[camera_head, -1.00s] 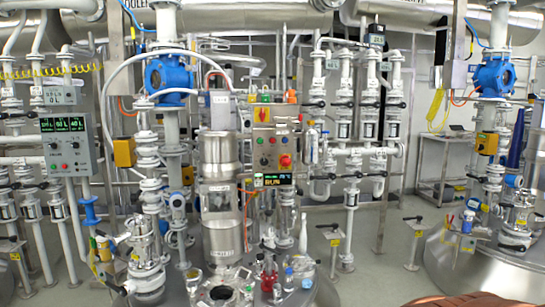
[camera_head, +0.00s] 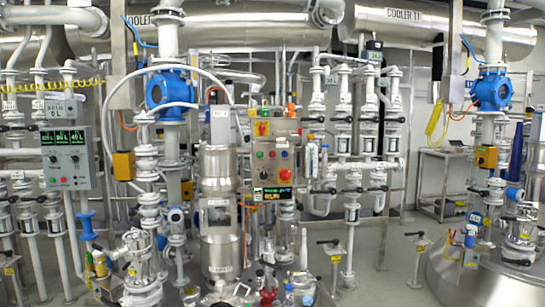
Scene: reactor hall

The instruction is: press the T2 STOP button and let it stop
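A grey control panel (camera_head: 263,157) stands in the middle of the head view, beside a steel column vessel. Below the buttons a small dark display (camera_head: 271,195) shows green and yellow text; the larger yellow line seems to read RUN. My gripper is not in view, and nothing covers the panel's front.
Glassware with red liquid (camera_head: 268,296) stands low in front of the panel. A second grey box with green displays (camera_head: 67,157) is at the left. Pipes and blue-bodied fittings (camera_head: 170,92) fill both sides. A round steel tank top (camera_head: 465,285) is at lower right; some floor shows beside it.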

